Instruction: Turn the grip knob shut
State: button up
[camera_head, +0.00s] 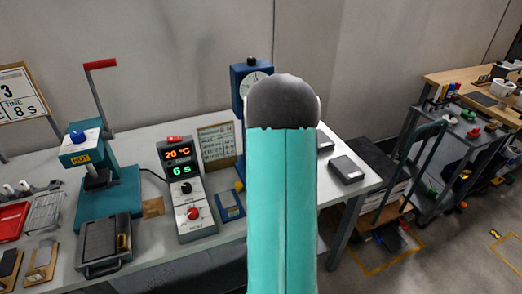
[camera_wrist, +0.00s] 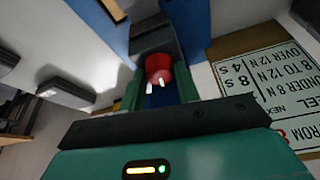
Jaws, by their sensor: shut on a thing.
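The red grip knob (camera_wrist: 158,66) shows in the wrist view, with pale marks on its near side. It sits in front of a blue post (camera_wrist: 188,25). In the head view my teal arm covers the gripper and the knob. The blue post with a round dial (camera_head: 252,78) shows there just left of my arm.
A printed force-and-time card (camera_wrist: 265,85) stands to the right in the wrist view. In the head view a control box (camera_head: 187,190) reads 20 °C and 6 s. A teal press (camera_head: 100,175) stands left. Dark blocks (camera_head: 346,168) lie right of my arm.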

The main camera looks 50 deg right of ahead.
jog(key=m, duration=0.1)
jog(key=m+g+h, duration=0.1)
jog(key=m, duration=0.1)
jog(key=shift+w+a+m, duration=0.15)
jog(key=shift+w+m, duration=0.05)
jog(key=shift+m, duration=0.1)
jog(key=shift+m+g, duration=0.6)
jog(key=shift+m, duration=1.1)
jog(key=o, duration=1)
jog(key=v, duration=1.3)
jog(key=shift+a+r, duration=0.3)
jog(key=shift+a, duration=0.05)
